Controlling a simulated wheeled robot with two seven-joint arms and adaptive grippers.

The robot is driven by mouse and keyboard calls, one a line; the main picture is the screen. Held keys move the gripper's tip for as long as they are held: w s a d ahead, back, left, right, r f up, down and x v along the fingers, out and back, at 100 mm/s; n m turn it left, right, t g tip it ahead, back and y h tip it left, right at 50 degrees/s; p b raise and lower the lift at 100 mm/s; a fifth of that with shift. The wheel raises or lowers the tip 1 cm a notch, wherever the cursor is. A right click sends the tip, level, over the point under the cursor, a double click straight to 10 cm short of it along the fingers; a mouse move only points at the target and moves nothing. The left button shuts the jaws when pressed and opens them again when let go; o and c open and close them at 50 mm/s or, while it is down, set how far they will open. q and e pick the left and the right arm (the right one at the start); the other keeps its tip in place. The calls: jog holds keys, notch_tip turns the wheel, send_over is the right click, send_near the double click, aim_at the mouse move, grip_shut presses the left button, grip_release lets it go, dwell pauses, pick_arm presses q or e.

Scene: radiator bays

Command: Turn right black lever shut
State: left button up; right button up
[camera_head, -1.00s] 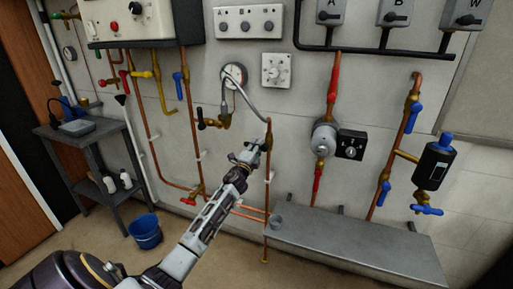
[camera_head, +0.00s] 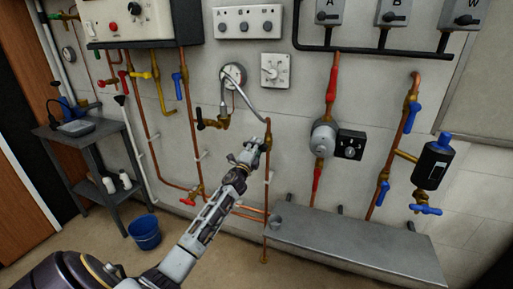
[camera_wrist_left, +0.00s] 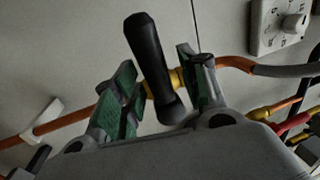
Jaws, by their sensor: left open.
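The right black lever (camera_wrist_left: 150,60) stands between the two green-padded fingers of my left gripper (camera_wrist_left: 155,85) in the left wrist view. It is set on a brass valve (camera_wrist_left: 180,77) on a copper pipe and lies roughly across the pipe. The fingers are open, one on each side of the lever, with a gap visible beside it. In the head view my left gripper (camera_head: 250,152) is at the vertical copper pipe below the grey braided hose, and it mostly hides the lever there. Another black lever (camera_head: 200,118) is further left, below the round gauge. My right gripper is not in view.
The grey braided hose (camera_head: 250,104) loops down to the pipe just above my gripper. A dial box (camera_head: 275,70) is on the wall above. A grey bench (camera_head: 350,245) stands below right, and a blue bucket (camera_head: 144,231) is on the floor at left.

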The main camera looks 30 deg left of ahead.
pick_arm(q)
jog(key=v, duration=1.1)
jog(key=shift+s+d, duration=0.15)
jog(key=shift+s, duration=0.15)
jog(key=shift+f, duration=0.1)
dwell(0.8)
